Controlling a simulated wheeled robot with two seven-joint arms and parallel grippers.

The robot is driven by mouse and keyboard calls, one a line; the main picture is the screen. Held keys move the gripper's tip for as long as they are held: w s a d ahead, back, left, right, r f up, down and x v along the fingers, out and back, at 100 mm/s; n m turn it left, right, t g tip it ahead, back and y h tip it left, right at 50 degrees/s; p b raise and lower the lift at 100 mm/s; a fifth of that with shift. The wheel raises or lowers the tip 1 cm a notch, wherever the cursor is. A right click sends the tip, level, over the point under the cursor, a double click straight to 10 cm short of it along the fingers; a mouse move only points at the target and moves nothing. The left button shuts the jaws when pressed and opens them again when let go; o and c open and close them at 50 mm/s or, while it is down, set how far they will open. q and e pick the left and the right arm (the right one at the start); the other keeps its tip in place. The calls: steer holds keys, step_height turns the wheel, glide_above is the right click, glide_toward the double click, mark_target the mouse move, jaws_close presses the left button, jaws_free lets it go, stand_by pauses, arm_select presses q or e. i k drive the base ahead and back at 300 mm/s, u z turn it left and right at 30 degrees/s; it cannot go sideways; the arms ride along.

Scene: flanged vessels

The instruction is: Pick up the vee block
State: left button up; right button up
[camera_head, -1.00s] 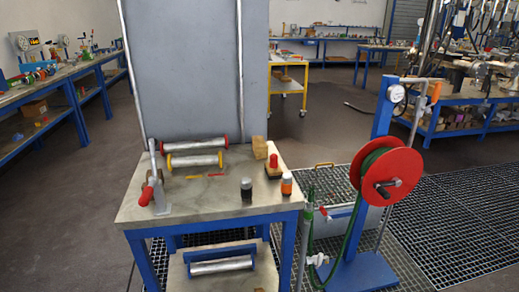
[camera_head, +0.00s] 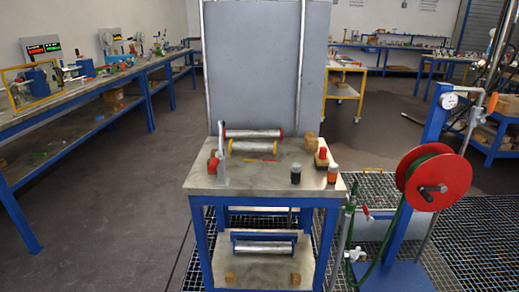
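No vee groove is clear at this size, so I cannot tell for certain which piece is the vee block. A tan block (camera_head: 310,140) sits at the back right of the blue-legged table (camera_head: 250,180), near the grey panel. A second tan piece (camera_head: 321,160) lies in front of it with a red-topped item (camera_head: 322,153) at it. Two small tan blocks, one left (camera_head: 231,277) and one right (camera_head: 296,279), lie on the table's lower shelf. Neither of my grippers is in view.
Metal rollers with red (camera_head: 253,133) and yellow (camera_head: 253,146) ends, a clamp-like tool (camera_head: 221,165) and two small bottles (camera_head: 295,175) stand on the table. A red hose reel (camera_head: 434,183) stands close at the right. The floor (camera_head: 120,230) at left is open.

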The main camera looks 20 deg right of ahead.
mark_target(311, 143)
steer(key=u, duration=0.6)
steer(key=k, duration=0.85)
steer(key=u, duration=0.5)
steer(key=i, duration=2.55)
steer(key=z, duration=0.5)
steer(key=i, duration=2.8)
steer(key=z, duration=1.7)
steer(key=i, duration=1.15)
steer(key=z, duration=1.3)
